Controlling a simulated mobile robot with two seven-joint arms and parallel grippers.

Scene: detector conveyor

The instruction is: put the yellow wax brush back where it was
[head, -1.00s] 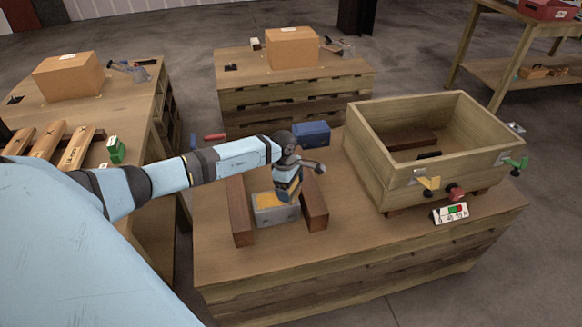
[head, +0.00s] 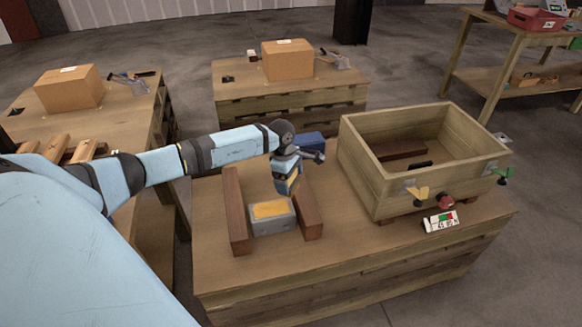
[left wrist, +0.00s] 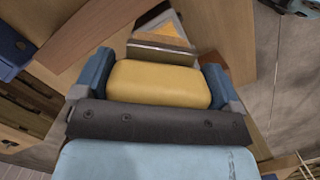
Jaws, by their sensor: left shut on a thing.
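My left gripper (head: 286,186) is shut on the yellow wax brush (left wrist: 158,84). In the left wrist view its yellow body sits between the two blue fingers, with a metal-edged strip beyond it. In the head view the gripper hangs above the far right of a grey tin with a yellow top (head: 270,216), which also shows beyond the brush in the left wrist view (left wrist: 168,26). A gap shows between gripper and tin. My right gripper is not in view.
Two dark wooden beams flank the tin, left (head: 236,210) and right (head: 311,215). A blue box (head: 311,142) is behind the gripper. A large open wooden crate (head: 366,176) with colored clamps stands to the right. The table's front (head: 290,265) is clear.

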